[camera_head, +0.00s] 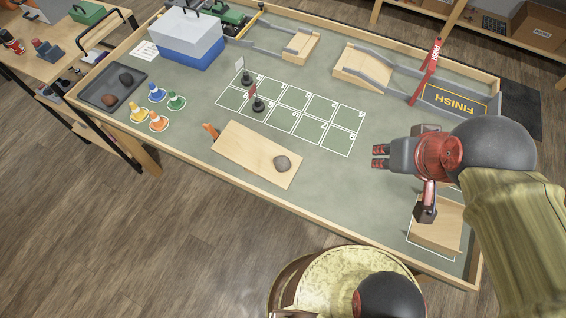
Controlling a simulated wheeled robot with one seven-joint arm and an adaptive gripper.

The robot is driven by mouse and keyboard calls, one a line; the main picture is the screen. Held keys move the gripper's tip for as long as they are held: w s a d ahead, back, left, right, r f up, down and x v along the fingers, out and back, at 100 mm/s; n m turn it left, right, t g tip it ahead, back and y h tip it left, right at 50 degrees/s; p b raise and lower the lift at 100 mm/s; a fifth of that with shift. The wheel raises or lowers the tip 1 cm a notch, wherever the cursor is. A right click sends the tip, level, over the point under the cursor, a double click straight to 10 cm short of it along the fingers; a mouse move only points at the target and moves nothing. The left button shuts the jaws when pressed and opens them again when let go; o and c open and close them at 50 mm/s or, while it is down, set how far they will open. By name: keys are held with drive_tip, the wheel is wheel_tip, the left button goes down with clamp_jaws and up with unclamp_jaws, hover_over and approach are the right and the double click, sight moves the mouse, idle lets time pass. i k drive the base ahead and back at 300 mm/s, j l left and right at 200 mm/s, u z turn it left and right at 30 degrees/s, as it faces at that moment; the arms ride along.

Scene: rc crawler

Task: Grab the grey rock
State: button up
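A small grey rock (282,163) lies on the right part of a tan wooden board (240,149) near the table's front edge. Two more rocks, a reddish-brown one (109,99) and a dark one (126,79), lie in a dark tray at the table's left end. My gripper (379,157) is above the table's right part, to the right of the grey rock and clear of it. Its red-tipped fingers point left. The two fingertips show apart with nothing between them.
A numbered white grid (312,106) with two small flags stands behind the board. Several coloured cones (157,93) stand to the left. A blue-and-white cooler (187,45), wooden ramps (362,66) and a finish banner (456,101) line the back. Bare mat separates board and gripper.

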sight(282, 164)
drive_tip(key=z, duration=0.3)
drive_tip(key=j+z, duration=0.25)
drive_tip(key=z, duration=0.2)
drive_tip(key=k+j+z, duration=0.15)
drive_tip(key=z, duration=0.25)
drive_tip(key=k+j+z, duration=0.1)
drive_tip(key=j+z, duration=0.2)
drive_tip(key=z, duration=0.15)
drive_tip(key=k+j+z, duration=0.15)
drive_tip(key=z, duration=0.3)
drive_tip(key=k+j+z, duration=0.1)
drive_tip(key=k+j, duration=0.15)
drive_tip(key=k, duration=0.15)
drive_tip(key=k+j+z, duration=0.15)
drive_tip(key=k, duration=0.25)
drive_tip(key=k+j+z, duration=0.1)
drive_tip(key=k+j, duration=0.15)
drive_tip(key=k, duration=0.2)
